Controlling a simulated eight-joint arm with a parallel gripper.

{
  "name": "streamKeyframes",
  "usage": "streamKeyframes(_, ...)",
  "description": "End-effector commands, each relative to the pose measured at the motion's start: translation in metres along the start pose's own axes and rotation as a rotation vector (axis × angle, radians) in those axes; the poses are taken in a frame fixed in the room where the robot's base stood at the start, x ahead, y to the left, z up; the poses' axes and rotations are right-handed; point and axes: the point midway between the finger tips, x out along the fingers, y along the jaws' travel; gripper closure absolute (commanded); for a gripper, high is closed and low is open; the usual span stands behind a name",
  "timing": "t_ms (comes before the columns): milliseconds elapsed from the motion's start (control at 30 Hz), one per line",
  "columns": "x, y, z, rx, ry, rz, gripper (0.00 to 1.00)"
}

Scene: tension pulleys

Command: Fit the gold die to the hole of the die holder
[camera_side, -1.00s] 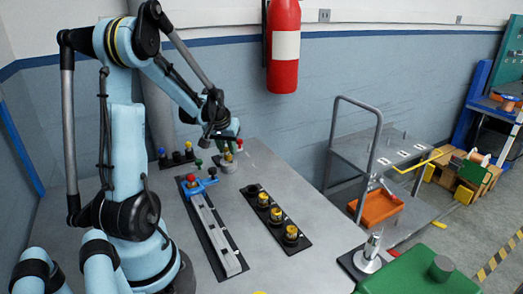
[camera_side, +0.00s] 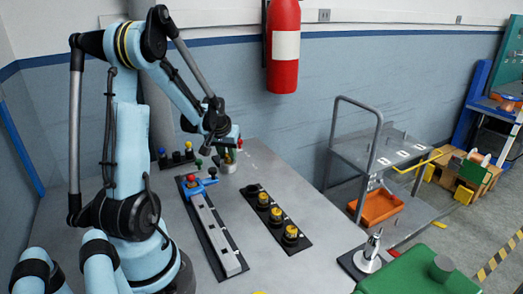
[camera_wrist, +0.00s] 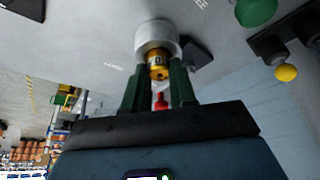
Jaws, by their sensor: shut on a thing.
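The gold die (camera_wrist: 157,68) sits between the green fingers of my gripper (camera_wrist: 157,78) in the wrist view. My gripper is shut on it. The die holder, a pale grey cylinder (camera_wrist: 155,35), is directly in front of the die, and the die's end is at the holder's near end. I cannot tell how deep the die is in the hole, as its mouth is hidden. In the side view my gripper (camera_side: 232,156) is right over the holder (camera_side: 228,168) at the back of the table.
A black rack (camera_side: 305,246) with several gold-topped dies stands to the right, with an empty-looking place at its far end. A long grey rail with a blue clamp (camera_side: 202,186) lies nearer. Several coloured knobs (camera_side: 176,156) stand left of the holder.

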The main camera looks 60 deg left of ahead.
Motion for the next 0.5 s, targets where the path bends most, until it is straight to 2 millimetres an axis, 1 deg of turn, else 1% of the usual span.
streamKeyframes(467,0.0002,0.0000,0.0001,0.000,0.000,0.000,1.00)
streamKeyframes(500,0.0002,0.0000,0.0001,0.000,0.000,0.000,0.70)
